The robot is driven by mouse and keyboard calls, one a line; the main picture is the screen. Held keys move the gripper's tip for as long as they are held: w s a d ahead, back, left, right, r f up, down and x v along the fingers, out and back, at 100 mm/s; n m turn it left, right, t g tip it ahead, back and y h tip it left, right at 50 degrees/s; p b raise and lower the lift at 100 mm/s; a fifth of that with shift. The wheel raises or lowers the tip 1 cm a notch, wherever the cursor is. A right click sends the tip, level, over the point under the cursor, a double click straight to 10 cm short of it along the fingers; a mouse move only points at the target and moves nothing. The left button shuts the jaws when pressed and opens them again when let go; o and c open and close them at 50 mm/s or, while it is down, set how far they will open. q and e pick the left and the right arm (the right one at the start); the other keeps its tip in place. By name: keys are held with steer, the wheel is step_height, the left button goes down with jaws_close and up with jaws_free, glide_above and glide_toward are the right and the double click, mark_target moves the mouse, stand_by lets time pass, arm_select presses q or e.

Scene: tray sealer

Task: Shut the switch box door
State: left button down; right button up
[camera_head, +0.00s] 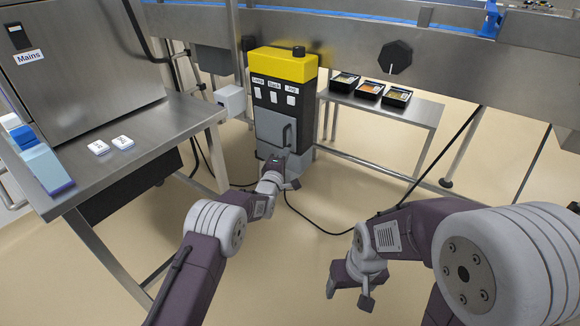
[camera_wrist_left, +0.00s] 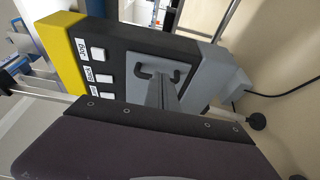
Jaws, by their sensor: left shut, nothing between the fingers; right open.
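The switch box is a black upright box with a yellow top (camera_head: 283,64) and a round black knob on it. Its grey door (camera_head: 276,128) is low on the front face and has a bar handle (camera_head: 289,133). The door lies flat or nearly flat against the front; I cannot tell whether a small gap remains. My left gripper (camera_head: 285,157) is shut and empty, at the lower part of the door below the handle. In the left wrist view its fingers (camera_wrist_left: 163,95) point at the door (camera_wrist_left: 186,72) near the handle (camera_wrist_left: 157,71); contact is unclear. My right gripper (camera_head: 349,296) is open and empty above the floor.
Three labelled switches sit above the door. A steel table (camera_head: 140,150) with two white tiles stands at left. A side table (camera_head: 410,112) with three black trays (camera_head: 369,91) stands at right. A black cable (camera_head: 318,228) crosses the floor.

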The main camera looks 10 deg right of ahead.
arm_select(q)
steer(key=s+d+b, duration=0.2)
steer(key=s+b, duration=0.2)
steer(key=s, duration=0.3)
steer(key=a+r+n+t+y+p, duration=0.15)
steer(key=a+r+y+p, duration=0.25)
steer(key=a+r+p, duration=1)
steer(key=s+a+m+g+y+b, duration=0.2)
steer(key=s+a+m+g, duration=0.3)
steer(key=s+a, duration=0.65)
steer(key=s+a+f+m+g, duration=0.1)
steer(key=s+f+m+g, duration=0.45)
steer(key=s, duration=0.75)
steer(key=s+f+m+g, duration=0.5)
steer(key=s+f+g, duration=0.15)
steer(key=s, duration=0.65)
step_height(320, 180, up, 36)
steer(key=p, duration=3.7)
steer(key=shift+r+n+p, duration=0.2)
steer(key=shift+n+p, duration=0.1)
steer(key=shift+p, duration=0.1)
arm_select(e)
step_height(320, 180, up, 46)
steer(key=shift+r, duration=0.25)
